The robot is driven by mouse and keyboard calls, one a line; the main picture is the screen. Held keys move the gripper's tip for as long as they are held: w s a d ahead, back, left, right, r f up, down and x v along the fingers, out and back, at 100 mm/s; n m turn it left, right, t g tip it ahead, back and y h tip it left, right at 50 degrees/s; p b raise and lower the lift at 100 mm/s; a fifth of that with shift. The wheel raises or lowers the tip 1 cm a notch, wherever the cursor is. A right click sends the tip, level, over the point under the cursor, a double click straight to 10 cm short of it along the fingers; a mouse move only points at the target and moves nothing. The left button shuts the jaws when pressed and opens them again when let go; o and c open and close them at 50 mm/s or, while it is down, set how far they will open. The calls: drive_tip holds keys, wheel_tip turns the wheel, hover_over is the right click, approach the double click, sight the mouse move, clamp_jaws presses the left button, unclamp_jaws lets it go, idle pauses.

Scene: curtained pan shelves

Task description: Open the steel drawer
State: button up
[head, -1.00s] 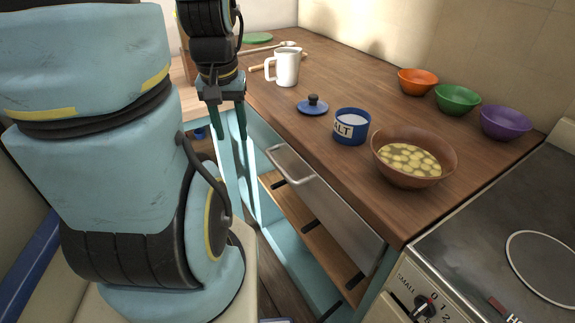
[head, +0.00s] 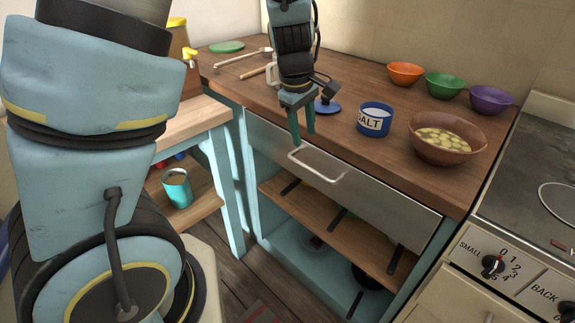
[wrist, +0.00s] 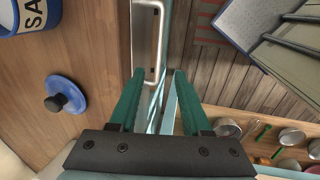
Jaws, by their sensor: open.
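The steel drawer (head: 375,190) is a grey metal front under the wooden worktop, and it looks closed. Its pale bar handle (head: 322,168) stands out from the front. My gripper (head: 303,140) is open and empty, pointing down just in front of the drawer, near the left end of the handle.
On the worktop stand a blue salt pot (head: 374,120), its blue lid (head: 327,106), a brown bowl of sliced food (head: 446,138) and three coloured bowls. An open shelf (head: 340,205) lies below the drawer. The stove (head: 535,180) is at the right. Floor in front is free.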

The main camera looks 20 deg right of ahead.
sight(309, 169)
drive_tip(key=x, duration=1.1)
drive_tip(key=shift+s+d+b, duration=0.15)
drive_tip(key=shift+b, duration=0.25)
clamp_jaws()
idle(0.9)
